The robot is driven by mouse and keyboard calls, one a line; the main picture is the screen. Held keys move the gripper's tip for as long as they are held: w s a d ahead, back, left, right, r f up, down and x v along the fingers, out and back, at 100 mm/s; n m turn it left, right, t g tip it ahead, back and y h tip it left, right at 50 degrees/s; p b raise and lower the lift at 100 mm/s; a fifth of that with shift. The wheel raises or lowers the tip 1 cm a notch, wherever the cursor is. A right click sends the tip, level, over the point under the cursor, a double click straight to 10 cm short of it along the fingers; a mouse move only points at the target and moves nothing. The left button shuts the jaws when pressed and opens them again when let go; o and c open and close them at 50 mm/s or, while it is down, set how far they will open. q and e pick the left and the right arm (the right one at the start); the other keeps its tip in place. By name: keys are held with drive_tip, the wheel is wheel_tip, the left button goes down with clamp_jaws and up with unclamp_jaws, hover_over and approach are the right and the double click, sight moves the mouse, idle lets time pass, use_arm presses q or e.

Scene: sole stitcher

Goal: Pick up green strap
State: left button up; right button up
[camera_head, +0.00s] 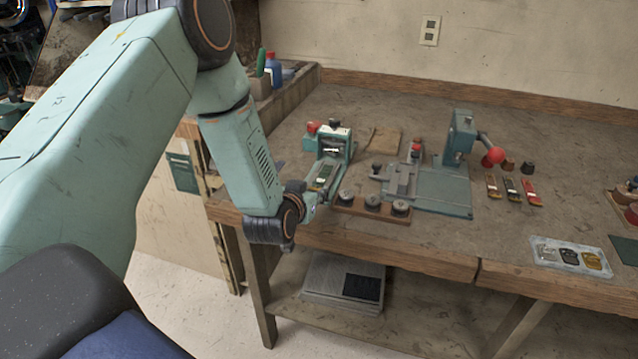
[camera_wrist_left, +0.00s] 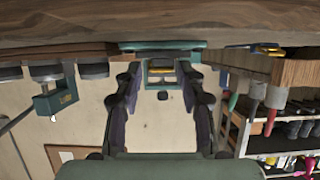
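My left gripper (camera_head: 309,194) is at the bench's front edge beside that press, far left of the three straps. In the left wrist view my left gripper (camera_wrist_left: 162,85) has its fingers apart with nothing between them. My right gripper is out of view.
A wooden block with round knobs (camera_head: 372,202) stands right of my left gripper. A teal machine with a red-knobbed lever (camera_head: 462,135) stands behind, left of the straps. A clear tray (camera_head: 570,256) lies at front right. Bare bench lies between tray and straps.

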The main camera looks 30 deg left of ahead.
use_arm(q)
drive_tip(key=shift+a+f, duration=0.1)
drive_tip(key=c, duration=0.6)
clamp_jaws()
